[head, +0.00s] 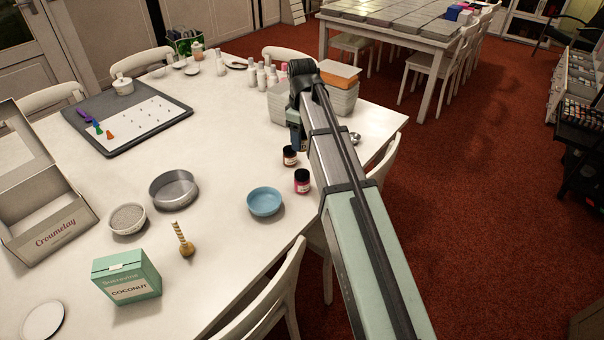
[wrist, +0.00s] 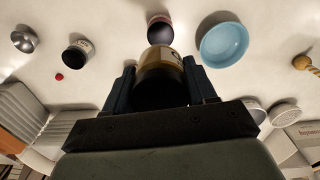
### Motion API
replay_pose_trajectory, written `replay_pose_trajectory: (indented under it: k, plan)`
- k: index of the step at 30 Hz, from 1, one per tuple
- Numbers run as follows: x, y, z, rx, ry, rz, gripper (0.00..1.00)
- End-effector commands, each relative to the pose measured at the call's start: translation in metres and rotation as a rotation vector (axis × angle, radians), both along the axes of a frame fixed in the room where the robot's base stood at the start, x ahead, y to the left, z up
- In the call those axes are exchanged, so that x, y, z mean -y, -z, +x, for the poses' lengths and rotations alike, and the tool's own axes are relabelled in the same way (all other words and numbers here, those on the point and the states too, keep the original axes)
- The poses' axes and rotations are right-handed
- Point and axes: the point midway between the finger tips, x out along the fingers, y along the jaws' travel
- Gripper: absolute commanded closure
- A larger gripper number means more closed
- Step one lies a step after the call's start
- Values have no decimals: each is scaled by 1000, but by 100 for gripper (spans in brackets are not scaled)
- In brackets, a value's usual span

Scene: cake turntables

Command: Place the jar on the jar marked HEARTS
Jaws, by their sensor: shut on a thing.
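My gripper (wrist: 158,72) is shut on a jar (wrist: 160,63) with a dark lid and a gold-brown label; its lettering is not readable. In the head view, my gripper (head: 297,142) is seen from behind the arm, with a brown, dark-lidded jar (head: 290,157) at its fingers. A red-pink jar (head: 302,183) with a black lid stands upright nearby; it shows just beyond the held jar in the wrist view (wrist: 160,29). Another dark-lidded jar (wrist: 78,54) with a pale label stands to the left in the wrist view. I cannot read HEARTS on any jar.
A blue bowl (head: 265,202) stands beside the red-pink jar. A small metal bowl (head: 355,139) and stacked grey trays (head: 342,101) are on the other side. A small red object (wrist: 59,77) lies near the left jar. White table (head: 230,150) is clear left of my gripper.

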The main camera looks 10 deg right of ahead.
Motion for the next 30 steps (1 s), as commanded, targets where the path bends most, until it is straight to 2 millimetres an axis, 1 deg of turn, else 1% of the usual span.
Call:
replay_pose_trajectory:
  k: [4, 8, 10, 14, 18, 21, 26, 30]
  plan:
    - [0, 0, -2, 0, 92, 0, 76]
    - [0, 2, -2, 0, 128, 0, 76]
    - [0, 7, -2, -1, 133, 0, 76]
    - [0, 23, -3, -1, 134, 0, 76]
    - [0, 46, -3, -1, 133, 0, 76]
    - [0, 58, -2, -1, 132, 0, 76]
    - [0, 67, -2, 0, 132, 0, 76]
    - [0, 81, -2, -1, 132, 0, 76]
